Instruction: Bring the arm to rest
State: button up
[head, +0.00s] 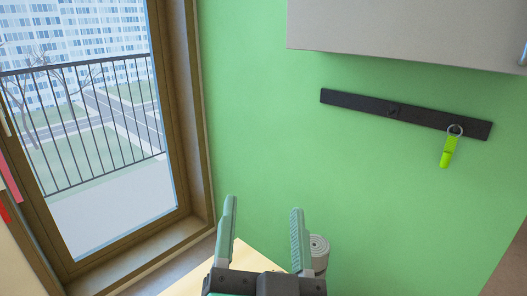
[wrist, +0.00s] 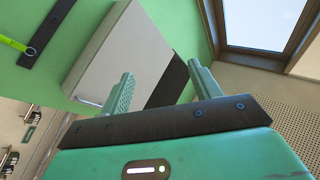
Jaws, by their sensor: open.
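My gripper (head: 264,222) is in the lower middle of the head view, its two fingers pointing up and standing wide apart. Nothing shows between them. The wrist view also shows my gripper (wrist: 157,88) open and empty, with a wall cabinet behind it. In the head view it is in front of the green wall, and I see no contact with anything.
A dark wall strip (head: 365,106) carries a yellow-green tag (head: 448,151) on a ring. A pale cabinet (head: 410,30) hangs above. A balcony door (head: 85,120) is at left. A grey-white roll (head: 319,250) stands behind the right finger. The wall between is bare.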

jog(key=s+r+n+t, duration=0.2)
jog(key=s+r+n, duration=0.1)
jog(key=s+r, duration=0.35)
notch_tip(320, 180, up, 40)
jog(key=n+p, duration=0.1)
jog(key=p, duration=3.7)
jog(key=shift+s+a+f+y, duration=0.2)
jog(key=shift+f+y, duration=0.05)
jog(key=shift+y, duration=0.15)
jog(key=shift+f, duration=0.1)
jog(key=shift+a, duration=0.1)
